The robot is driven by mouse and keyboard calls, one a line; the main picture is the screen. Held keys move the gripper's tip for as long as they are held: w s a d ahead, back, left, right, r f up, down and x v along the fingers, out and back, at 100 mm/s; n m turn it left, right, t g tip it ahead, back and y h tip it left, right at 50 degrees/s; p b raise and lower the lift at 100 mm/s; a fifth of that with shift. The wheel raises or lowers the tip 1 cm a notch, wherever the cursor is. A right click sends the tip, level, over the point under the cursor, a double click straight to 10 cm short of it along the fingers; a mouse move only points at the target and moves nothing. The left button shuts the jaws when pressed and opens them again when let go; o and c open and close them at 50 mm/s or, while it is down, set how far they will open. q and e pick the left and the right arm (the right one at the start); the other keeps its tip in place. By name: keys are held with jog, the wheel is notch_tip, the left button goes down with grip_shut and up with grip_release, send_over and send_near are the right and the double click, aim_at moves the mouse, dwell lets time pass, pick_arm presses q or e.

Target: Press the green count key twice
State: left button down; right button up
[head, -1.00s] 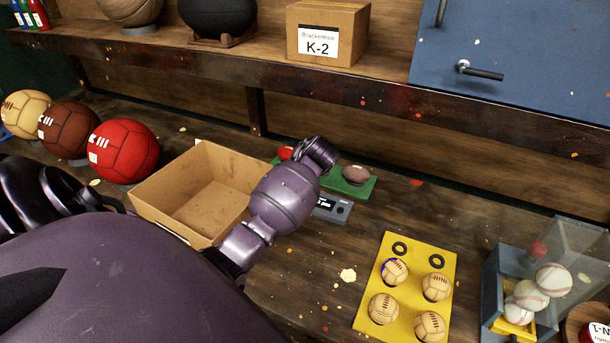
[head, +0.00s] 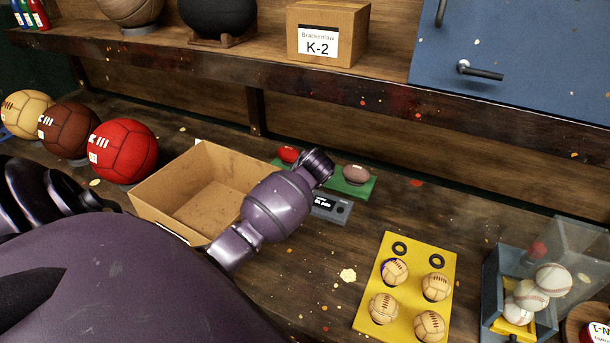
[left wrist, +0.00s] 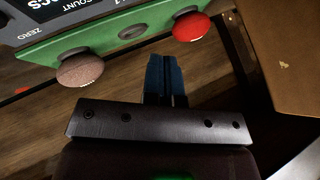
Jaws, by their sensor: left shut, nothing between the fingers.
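A grey counter box (head: 332,207) with a dark display stands on the bench. It also shows in the left wrist view (left wrist: 40,22), cut off by the edge, with the words COUNT and ZERO. I cannot make out a green key on it. A green base (head: 358,189) beside the box carries a red ball (head: 289,155) and a brown ball (head: 355,174). My left gripper (left wrist: 166,62) is shut and empty, its blue fingertips close to the green base (left wrist: 132,46), between the two balls in the picture. In the head view its fingers are hidden behind my arm.
An open cardboard box (head: 205,195) stands left of the counter, close to my arm. A yellow board (head: 408,275) with several small balls lies to the right. A shelf (head: 200,65) overhangs the back. Bare bench lies between the counter and the yellow board.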

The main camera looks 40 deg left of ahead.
pick_arm(q)
notch_tip(320, 180, down, 5)
jog(key=shift+b, duration=0.55)
jog(key=shift+f, duration=0.5)
pick_arm(e)
jog(key=shift+w+f, duration=0.2)
jog(key=shift+w, duration=0.1)
jog(key=shift+f, duration=0.15)
pick_arm(q)
jog(key=shift+f, duration=0.2)
dwell(0.9)
jog(key=shift+f, duration=0.2)
